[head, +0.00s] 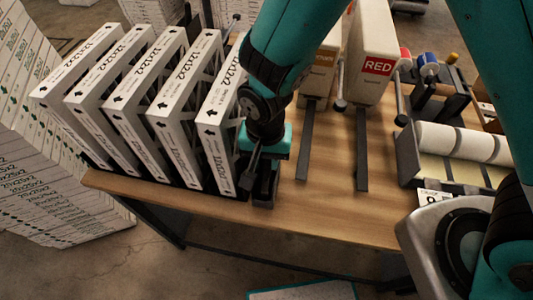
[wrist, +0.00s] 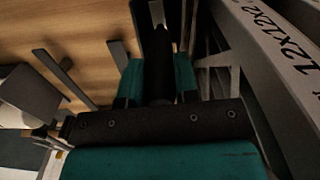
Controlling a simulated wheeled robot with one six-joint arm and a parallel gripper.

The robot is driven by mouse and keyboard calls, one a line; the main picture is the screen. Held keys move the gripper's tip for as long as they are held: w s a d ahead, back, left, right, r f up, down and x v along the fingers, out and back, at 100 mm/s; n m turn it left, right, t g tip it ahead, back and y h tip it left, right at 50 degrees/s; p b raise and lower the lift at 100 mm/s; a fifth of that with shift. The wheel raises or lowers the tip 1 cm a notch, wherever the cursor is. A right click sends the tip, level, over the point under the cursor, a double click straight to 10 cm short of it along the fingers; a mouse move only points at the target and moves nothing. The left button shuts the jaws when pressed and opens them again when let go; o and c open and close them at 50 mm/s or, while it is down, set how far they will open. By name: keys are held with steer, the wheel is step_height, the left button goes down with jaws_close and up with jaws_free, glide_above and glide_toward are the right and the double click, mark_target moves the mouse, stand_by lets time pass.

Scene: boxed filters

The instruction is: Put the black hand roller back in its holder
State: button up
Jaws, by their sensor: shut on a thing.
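My gripper (head: 262,188) is low over the front edge of the wooden table, right beside the rightmost white filter. It is shut on a dark, slim thing, which looks like the black hand roller (head: 254,163). In the wrist view the dark cylindrical part (wrist: 160,50) lies between my gripper's fingers (wrist: 162,80), with a pale grey end at the top. My arm and gripper hide much of it in the head view. I cannot tell which fixture is its holder.
Several upright white filters (head: 183,125) stand close on the left. A box marked RED (head: 372,58) and a brown-labelled box (head: 320,68) stand behind, with dark flat bars (head: 306,140) reaching forward. White rolls (head: 452,142) sit at the right. Bare tabletop (head: 332,190) lies right of my gripper.

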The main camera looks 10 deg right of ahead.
steer(key=shift+f, duration=0.2)
steer(key=o, duration=1)
step_height(320, 180, up, 17)
steer(key=b, duration=0.3)
steer(key=shift+r, duration=0.2)
steer(key=s+d+f+n+y+b, duration=0.2)
steer(key=s+d+n+y+b, duration=0.2)
steer(key=s+d+n, duration=0.5)
steer(key=s+d+b, duration=0.1)
steer(key=b, duration=0.1)
steer(key=shift+f+n+b, duration=0.35)
steer(key=shift+f+n, duration=0.05)
